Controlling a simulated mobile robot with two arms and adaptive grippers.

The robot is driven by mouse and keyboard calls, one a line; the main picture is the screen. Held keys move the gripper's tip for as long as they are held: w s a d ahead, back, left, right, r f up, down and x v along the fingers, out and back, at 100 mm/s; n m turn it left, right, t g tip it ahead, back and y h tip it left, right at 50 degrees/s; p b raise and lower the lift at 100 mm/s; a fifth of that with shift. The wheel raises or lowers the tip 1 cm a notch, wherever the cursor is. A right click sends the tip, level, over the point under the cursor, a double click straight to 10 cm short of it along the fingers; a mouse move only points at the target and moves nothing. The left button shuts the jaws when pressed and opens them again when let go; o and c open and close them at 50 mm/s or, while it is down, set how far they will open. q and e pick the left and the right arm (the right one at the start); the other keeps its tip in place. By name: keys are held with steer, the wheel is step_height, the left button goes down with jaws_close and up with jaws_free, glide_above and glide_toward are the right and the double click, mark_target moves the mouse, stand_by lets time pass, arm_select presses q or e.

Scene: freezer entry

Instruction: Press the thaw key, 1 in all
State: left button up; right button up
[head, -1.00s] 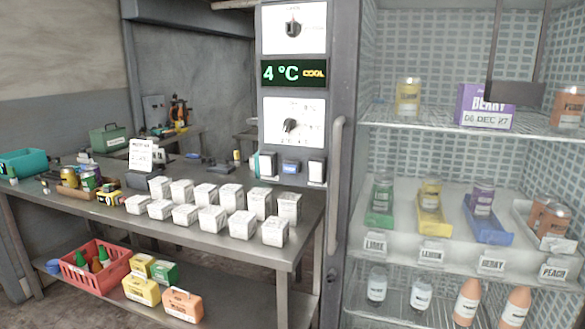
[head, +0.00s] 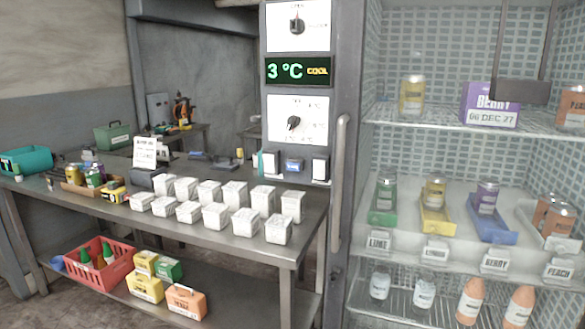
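The freezer's control column (head: 343,60) stands at the centre. A row of small keys sits low on it: a white key (head: 271,163), a blue key (head: 294,166) and another white key (head: 320,169). Their lettering is too small to read, so I cannot tell which is the thaw key. The display (head: 298,70) above reads 3 °C COOL. An upper dial (head: 297,25) and a lower dial (head: 293,122) sit on white plates. Neither of my grippers is in view.
A steel table (head: 225,245) with several white boxes (head: 243,222) stands left of the column. A vertical handle (head: 341,175) and freezer shelves (head: 400,118) with jars are at the right. A red basket (head: 97,272) sits on the table's lower shelf.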

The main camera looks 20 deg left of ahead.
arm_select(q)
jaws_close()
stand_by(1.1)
